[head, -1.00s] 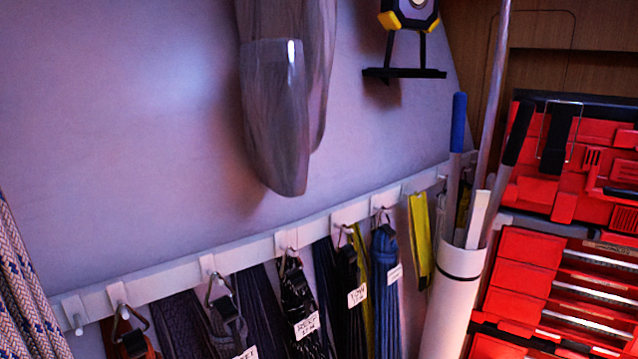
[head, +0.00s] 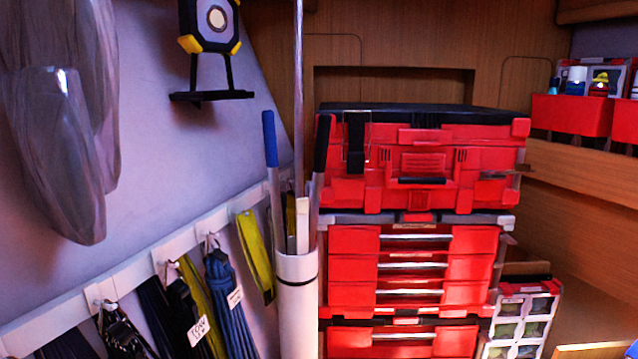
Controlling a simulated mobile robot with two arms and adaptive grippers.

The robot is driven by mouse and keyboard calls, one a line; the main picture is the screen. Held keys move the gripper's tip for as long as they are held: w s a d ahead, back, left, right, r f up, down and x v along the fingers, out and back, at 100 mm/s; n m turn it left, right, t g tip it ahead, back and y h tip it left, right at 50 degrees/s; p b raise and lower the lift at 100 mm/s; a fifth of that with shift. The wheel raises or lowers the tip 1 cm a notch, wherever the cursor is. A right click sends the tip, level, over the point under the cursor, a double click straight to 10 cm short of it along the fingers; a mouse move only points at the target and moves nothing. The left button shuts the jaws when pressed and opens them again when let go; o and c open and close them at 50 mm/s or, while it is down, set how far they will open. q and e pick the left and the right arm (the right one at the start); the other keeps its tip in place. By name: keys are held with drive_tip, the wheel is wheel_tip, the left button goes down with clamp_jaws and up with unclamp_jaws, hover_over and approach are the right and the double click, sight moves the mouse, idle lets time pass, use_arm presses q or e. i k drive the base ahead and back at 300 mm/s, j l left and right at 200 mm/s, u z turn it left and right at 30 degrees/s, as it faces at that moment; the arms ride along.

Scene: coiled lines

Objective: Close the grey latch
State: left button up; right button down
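A stack of red toolboxes stands right of centre in the head view. The top red case (head: 480,150) has a black lid, a black strap-like piece hanging at its front left, and a small grey piece (head: 497,175) at its front right. Below it is a red drawer unit (head: 352,268) with a grey top edge (head: 480,219) and silver drawer bars. I cannot tell which grey part is the latch, or whether it is open or closed. Neither of my grippers is in view.
A white tube (head: 297,300) holding poles stands just left of the stack. Labelled straps hang from a white hook rail (head: 135,268) on the left wall. A work lamp (head: 210,25) sits above. A compartment organiser (head: 522,318) stands at lower right, and red bins (head: 570,115) sit on a shelf.

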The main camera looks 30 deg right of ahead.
sight(517, 167)
drive_tip(key=l+z, duration=0.1)
drive_tip(key=l, duration=0.95)
drive_tip(key=z, duration=1.45)
drive_tip(key=k+l, duration=0.05)
